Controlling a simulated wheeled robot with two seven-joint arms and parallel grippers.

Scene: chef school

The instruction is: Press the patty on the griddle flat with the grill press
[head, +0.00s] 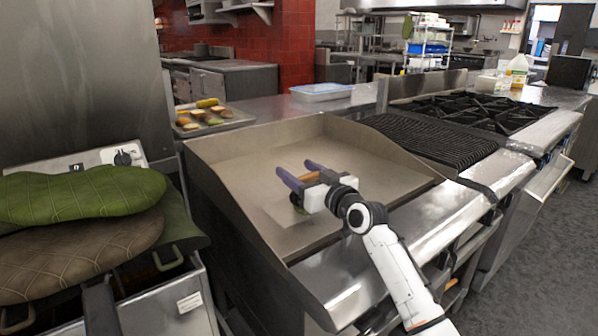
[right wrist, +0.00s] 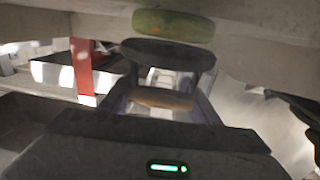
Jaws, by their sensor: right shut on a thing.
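The griddle (head: 370,165) is a wide steel plate with raised walls in the middle of the head view. My right gripper (head: 296,178) is over it, its purple fingers shut on the wooden handle of the grill press (head: 311,176). The handle also shows between the fingers in the right wrist view (right wrist: 162,99), with a dark oval part beyond it. A paler square patch lies on the griddle below the gripper; I cannot tell if it is a reflection. The patty cannot be made out clearly. A green-brown oval in the wrist view is unclear. My left gripper is not in view.
A tray of food (head: 214,121) stands behind the griddle at left, and a clear container (head: 320,91) at the back. A ribbed grill (head: 430,140) and burners (head: 478,112) are to the right. Green and brown oven mitts (head: 80,194) are at front left. Much of the griddle is bare.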

